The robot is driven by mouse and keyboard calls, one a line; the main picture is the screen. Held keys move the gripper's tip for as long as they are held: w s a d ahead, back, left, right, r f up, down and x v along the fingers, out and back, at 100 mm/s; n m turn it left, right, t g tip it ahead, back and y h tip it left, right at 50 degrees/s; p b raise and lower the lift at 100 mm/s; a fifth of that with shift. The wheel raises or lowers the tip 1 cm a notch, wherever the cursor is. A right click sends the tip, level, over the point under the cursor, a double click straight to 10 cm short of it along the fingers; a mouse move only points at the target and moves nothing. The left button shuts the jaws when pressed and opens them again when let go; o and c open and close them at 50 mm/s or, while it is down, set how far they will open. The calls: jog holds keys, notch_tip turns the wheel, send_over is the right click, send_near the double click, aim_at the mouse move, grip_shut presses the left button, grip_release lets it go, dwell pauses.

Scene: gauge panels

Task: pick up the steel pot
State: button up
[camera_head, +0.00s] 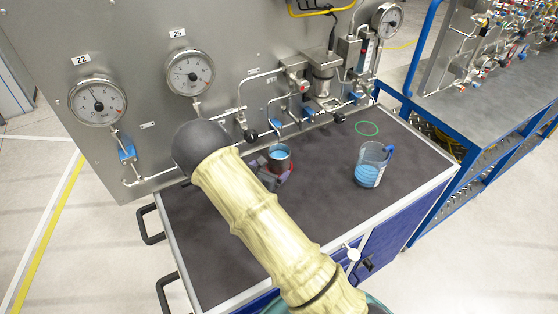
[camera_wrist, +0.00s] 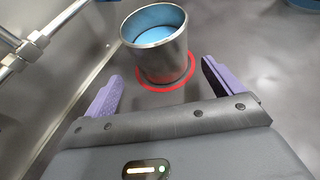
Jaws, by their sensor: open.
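The steel pot (camera_wrist: 164,62) is a small upright metal cup with blue inside. In the wrist view it stands on the dark top within a red ring (camera_wrist: 190,82), just beyond my open gripper (camera_wrist: 163,84). The purple fingers are spread to the left and right of its near side, with nothing held between them. In the head view the pot (camera_head: 279,155) stands near the middle of the cart top, and my gripper (camera_head: 272,176) is low beside its near side, partly hidden by my arm.
A clear beaker with blue liquid (camera_head: 371,168) stands to the right on the dark cart top (camera_head: 330,215). A green ring (camera_head: 367,128) lies behind it. A steel panel with gauges (camera_head: 190,72), pipes and valves (camera_head: 250,135) rises behind the pot. The cart top's near right is clear.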

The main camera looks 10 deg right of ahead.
aim_at(273, 160)
jog(key=p+x, duration=0.2)
jog(key=x, duration=0.2)
jog(key=shift+w+d+f, duration=0.1)
jog(key=shift+w+d, duration=0.15)
jog(key=shift+d, duration=0.05)
jog(key=c, duration=1.2)
jog(key=shift+r+b, duration=0.6)
jog(key=shift+r, duration=0.3)
jog(key=shift+s+a+r+b, duration=0.1)
jog(key=shift+r+b, duration=0.35)
jog(key=shift+r, duration=0.4)
jog(key=s+a+b, duration=0.1)
jog(key=s+a, duration=0.2)
jog(key=s, duration=0.1)
jog(key=s+a+b, duration=0.1)
jog(key=s+a, duration=0.3)
jog(key=s, duration=0.1)
jog(key=s+a+b, duration=0.2)
jog(key=s+a, duration=0.2)
jog(key=shift+s+a, duration=0.2)
jog(key=shift+s, duration=0.15)
